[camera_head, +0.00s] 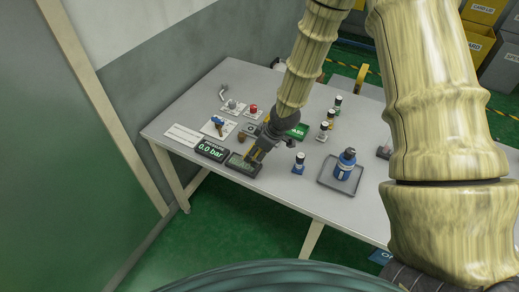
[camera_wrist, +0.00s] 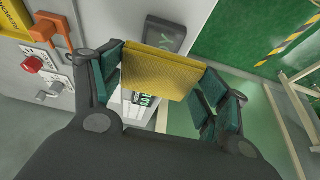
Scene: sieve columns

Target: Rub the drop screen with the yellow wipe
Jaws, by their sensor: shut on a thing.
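My gripper (camera_wrist: 160,88) is shut on the yellow wipe (camera_wrist: 158,72), a flat, folded-looking pad held between its green finger pads. In the head view my gripper (camera_head: 251,156) points down, with its tips over or at the drop screen (camera_head: 243,166), a dark box with a greenish display near the table's front edge. I cannot tell whether the wipe touches the screen. In the wrist view a dark box with a display (camera_wrist: 166,32) shows just beyond the wipe, partly hidden by it.
A "0.0 bar" display (camera_head: 210,150) stands left of the drop screen. A small blue-based bottle (camera_head: 299,163) stands to the right, and a blue bottle (camera_head: 346,163) sits on a grey tray (camera_head: 325,182).

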